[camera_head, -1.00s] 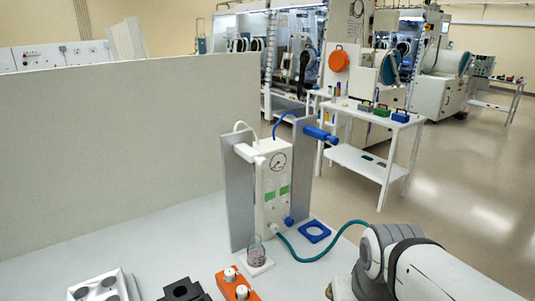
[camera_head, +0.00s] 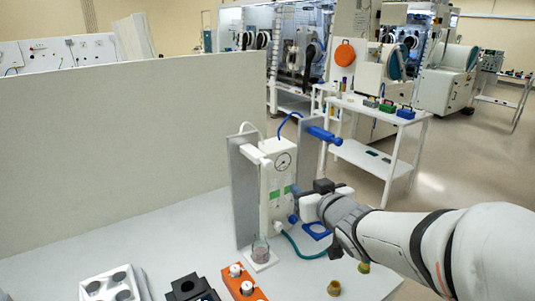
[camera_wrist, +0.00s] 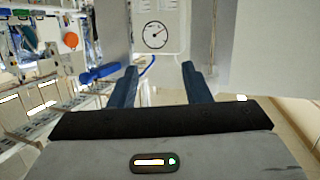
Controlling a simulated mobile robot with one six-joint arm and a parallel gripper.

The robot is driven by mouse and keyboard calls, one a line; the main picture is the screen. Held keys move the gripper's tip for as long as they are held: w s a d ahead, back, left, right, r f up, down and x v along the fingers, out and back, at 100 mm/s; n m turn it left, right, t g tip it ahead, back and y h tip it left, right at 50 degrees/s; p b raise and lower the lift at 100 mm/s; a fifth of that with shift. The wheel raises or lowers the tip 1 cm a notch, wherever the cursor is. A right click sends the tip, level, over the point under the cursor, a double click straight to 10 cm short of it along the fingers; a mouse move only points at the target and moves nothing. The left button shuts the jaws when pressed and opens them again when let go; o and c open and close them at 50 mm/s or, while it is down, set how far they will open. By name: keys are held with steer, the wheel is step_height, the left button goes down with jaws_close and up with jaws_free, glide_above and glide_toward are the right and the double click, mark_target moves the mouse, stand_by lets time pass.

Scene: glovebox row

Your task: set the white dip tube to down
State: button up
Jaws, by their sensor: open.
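The white dip tube (camera_head: 256,154) has a thick white head standing out from the upper left of the white gauge unit (camera_head: 283,180), on a grey upright plate. A thin white hose loops from it. It sits high above a small glass beaker (camera_head: 260,245) on a white pad. My gripper (camera_head: 300,203) is in front of the unit's lower right, right of and below the white dip tube. In the wrist view its two dark blue fingers (camera_wrist: 163,85) are apart with nothing between them, and the gauge (camera_wrist: 155,35) shows beyond. I cannot make out the white dip tube there.
A teal hose (camera_head: 303,255) runs along the bench. An orange block (camera_head: 243,282), black block (camera_head: 190,287) and white rack (camera_head: 112,286) stand in front. A tall panel (camera_head: 120,160) bounds the left.

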mark_target(270, 166)
steer(key=a+r+n+y, duration=0.1)
steer(key=a+y, duration=0.1)
steer(key=a+r+n+y, duration=0.1)
steer(key=a, duration=0.1)
steer(key=a+r+y, duration=0.1)
steer(key=y, duration=0.1)
steer(key=shift+s+a+r+n+y+p, duration=0.1)
steer(key=shift+a+r+n+y+p, duration=0.2)
steer(key=shift+a+r+n, duration=0.1)
steer(key=shift+a, duration=0.25)
steer(key=p+x, duration=0.1)
steer(key=x, duration=0.6)
steer(key=shift+w+r+p, duration=0.1)
steer(key=shift+w+p, duration=0.15)
steer(key=shift+p, duration=0.05)
steer(key=shift+c, duration=0.3)
